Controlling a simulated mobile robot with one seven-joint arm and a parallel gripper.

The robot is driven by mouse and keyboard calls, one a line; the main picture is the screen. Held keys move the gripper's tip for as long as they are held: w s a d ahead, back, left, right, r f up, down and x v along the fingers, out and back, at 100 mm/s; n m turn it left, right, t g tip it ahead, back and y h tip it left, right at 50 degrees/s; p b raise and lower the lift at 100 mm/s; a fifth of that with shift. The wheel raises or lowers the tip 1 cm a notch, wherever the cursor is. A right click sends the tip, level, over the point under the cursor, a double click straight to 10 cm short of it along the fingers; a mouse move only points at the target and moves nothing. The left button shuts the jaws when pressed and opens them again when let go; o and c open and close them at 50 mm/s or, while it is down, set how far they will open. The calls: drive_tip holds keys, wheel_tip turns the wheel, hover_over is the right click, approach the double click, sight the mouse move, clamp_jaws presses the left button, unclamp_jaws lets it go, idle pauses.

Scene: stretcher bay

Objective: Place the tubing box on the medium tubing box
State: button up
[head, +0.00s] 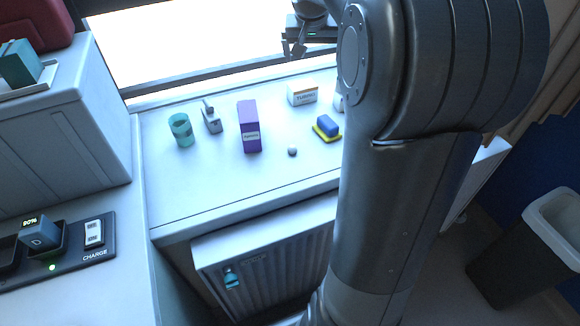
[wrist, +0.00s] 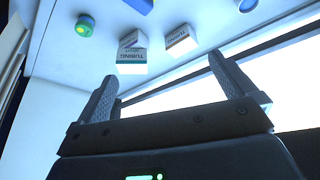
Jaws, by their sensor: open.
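In the head view a white box lettered TUBING with an orange edge (head: 302,94) lies toward the back of the white counter. A tall purple box with a white label (head: 249,127) stands left of it; its small lettering is hard to read. In the wrist view a white box lettered TUBING with a teal band (wrist: 131,58) and another small white lettered box (wrist: 180,40) stand close together beyond my fingers. I cannot tell which is the medium one. My gripper (head: 294,49) is open and empty, high by the window; its spread fingers (wrist: 168,88) show in the wrist view.
A teal cup (head: 181,130), a small grey device (head: 211,117), a blue block on a yellow base (head: 327,127) and a small ball (head: 292,152) are on the counter. My arm hides its right part. A green roll (wrist: 85,25) shows in the wrist view.

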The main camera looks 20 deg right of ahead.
drive_tip(key=s+a+n+t+y, duration=0.1)
drive_tip(key=s+a+n, duration=0.2)
drive_tip(key=s+a, duration=1.05)
drive_tip(key=s+a+f+n+y, duration=0.1)
drive_tip(key=s+a+f, duration=0.1)
drive_tip(key=s, duration=0.5)
drive_tip(key=s+a+f+n, duration=0.1)
drive_tip(key=s+a+f, duration=0.1)
drive_tip(key=s, duration=0.5)
drive_tip(key=shift+s+f+t+y, duration=0.3)
drive_tip(key=shift+f+y, duration=0.1)
drive_tip(key=shift+f, duration=0.35)
